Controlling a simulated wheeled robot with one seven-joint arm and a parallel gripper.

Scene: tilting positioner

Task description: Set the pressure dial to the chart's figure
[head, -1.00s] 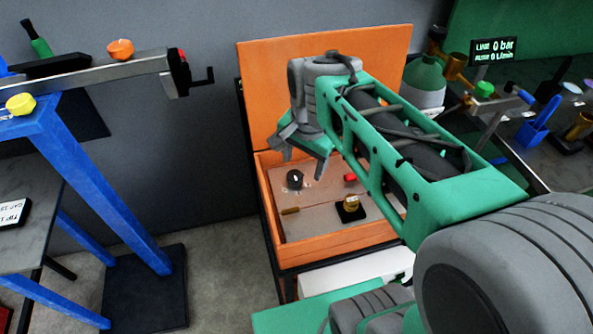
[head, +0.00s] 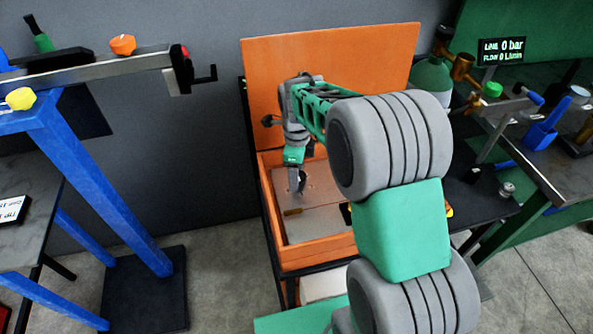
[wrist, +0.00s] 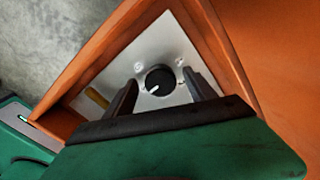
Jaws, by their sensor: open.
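The pressure dial looks to be the round black knob (wrist: 159,80) with a white pointer line, on a pale panel in the orange box. In the wrist view its pointer is toward the lower left. My gripper (wrist: 161,88) is open, with one dark finger on each side of the knob; I cannot tell whether they touch it. In the head view my gripper (head: 299,182) points down into the box and hides the knob. A display (head: 502,50) at the upper right reads LINE 0 bar, FLOW 0 L/min. I cannot identify the chart.
The orange box (head: 318,259) has its lid (head: 330,80) raised behind. A brass-coloured piece (head: 293,212) lies on its panel. A green cylinder (head: 432,75) stands at right.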

